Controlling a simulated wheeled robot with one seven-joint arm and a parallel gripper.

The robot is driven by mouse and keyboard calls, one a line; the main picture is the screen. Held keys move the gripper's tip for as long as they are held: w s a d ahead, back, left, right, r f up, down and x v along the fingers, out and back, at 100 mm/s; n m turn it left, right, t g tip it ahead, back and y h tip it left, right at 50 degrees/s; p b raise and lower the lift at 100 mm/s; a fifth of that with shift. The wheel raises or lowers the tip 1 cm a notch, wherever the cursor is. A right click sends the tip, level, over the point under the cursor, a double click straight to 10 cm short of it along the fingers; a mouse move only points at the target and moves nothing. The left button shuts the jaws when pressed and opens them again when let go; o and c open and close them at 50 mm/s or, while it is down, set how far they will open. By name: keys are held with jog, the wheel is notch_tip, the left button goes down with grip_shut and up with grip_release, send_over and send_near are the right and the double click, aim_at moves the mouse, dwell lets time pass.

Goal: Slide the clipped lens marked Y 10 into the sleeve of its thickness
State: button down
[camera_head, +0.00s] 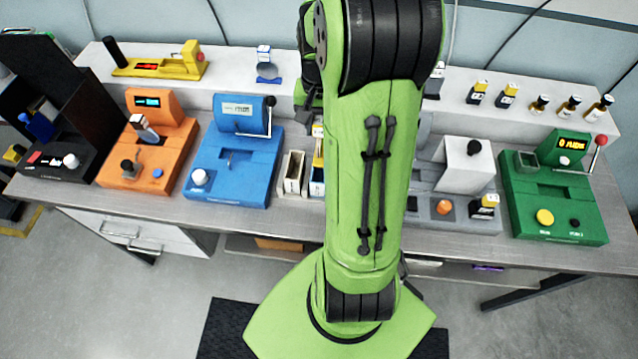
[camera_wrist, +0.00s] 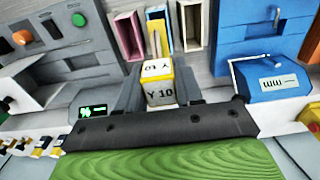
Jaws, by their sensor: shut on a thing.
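The clip marked Y 10 (camera_wrist: 158,93) is a small white and yellow block in the wrist view. My gripper (camera_wrist: 160,86) is shut on it, one dark finger on each side. The lens under the clip is hidden.
A blue device (camera_head: 232,165) with a lever stands left of the sleeves, an orange one (camera_head: 148,155) farther left. A grey device (camera_head: 462,205) and a green one (camera_head: 553,195) stand right.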

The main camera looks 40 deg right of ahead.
aim_at(320, 160)
notch_tip(320, 160, down, 3)
jog(key=shift+w+d+b, duration=0.1)
jog(key=shift+w+b, duration=0.05)
jog(key=shift+b, duration=0.85)
notch_tip(320, 160, down, 10)
jog(key=shift+r+b, duration=0.1)
jog(key=shift+b, duration=0.6)
jog(key=shift+f, duration=0.2)
jog(key=c, duration=0.7)
grip_release()
jog(key=shift+c, duration=0.2)
